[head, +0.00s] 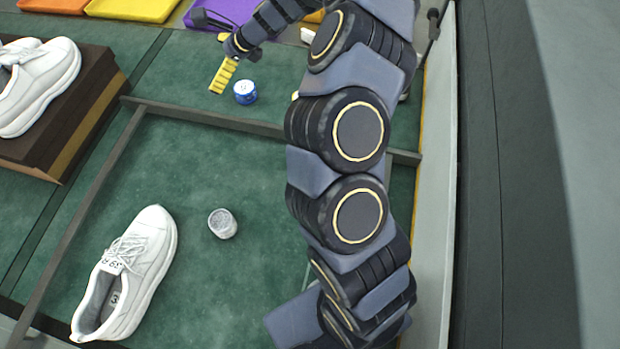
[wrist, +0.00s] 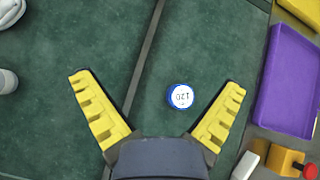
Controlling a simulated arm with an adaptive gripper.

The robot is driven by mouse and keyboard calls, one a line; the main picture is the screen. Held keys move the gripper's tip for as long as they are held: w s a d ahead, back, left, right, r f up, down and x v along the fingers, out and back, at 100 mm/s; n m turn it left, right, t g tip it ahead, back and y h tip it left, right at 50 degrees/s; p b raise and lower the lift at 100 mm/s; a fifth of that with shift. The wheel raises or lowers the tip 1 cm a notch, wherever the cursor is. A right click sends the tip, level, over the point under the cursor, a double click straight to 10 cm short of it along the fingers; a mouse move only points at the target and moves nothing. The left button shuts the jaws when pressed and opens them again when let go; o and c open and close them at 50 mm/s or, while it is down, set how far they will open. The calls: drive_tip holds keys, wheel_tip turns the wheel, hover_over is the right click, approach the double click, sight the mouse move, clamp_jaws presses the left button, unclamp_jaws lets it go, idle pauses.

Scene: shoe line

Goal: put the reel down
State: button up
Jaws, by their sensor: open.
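The reel (head: 245,92), a small blue-rimmed spool with a white top, stands upright on the green mat beyond the metal rail. It also shows in the wrist view (wrist: 181,96) with "120" on its top. My gripper (wrist: 158,82) is open, its yellow fingers spread wide. The reel is between the fingers, closer to the right one in the wrist view, and touches neither.
A grey spool (head: 222,223) and a white shoe (head: 130,270) are on the mat this side of the rail (head: 205,115). White shoes rest on a brown box (head: 62,135) at left. A purple tray (wrist: 288,85) and a yellow tray (head: 132,9) lie at the back. Mat around the reel is mostly clear.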

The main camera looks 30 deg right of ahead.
drive_tip(key=s+a+r+n+g, duration=0.5)
drive_tip(key=s+a+r+n, duration=0.75)
drive_tip(key=s, duration=0.35)
drive_tip(key=s+d+n+g+h, duration=0.1)
drive_tip(key=s+d+n+h, duration=0.2)
drive_tip(key=s, duration=0.9)
drive_tip(key=s+d+n+g+h, duration=0.1)
drive_tip(key=s+d+n+h, duration=0.3)
drive_tip(key=s+d+n, duration=0.3)
drive_tip(key=s+n, duration=0.1)
drive_tip(key=s, duration=0.4)
drive_tip(key=shift+s+d+r+g, duration=0.15)
drive_tip(key=shift+s+d+g, duration=0.2)
drive_tip(key=shift+d+g, duration=0.05)
drive_tip(key=shift+o, duration=0.2)
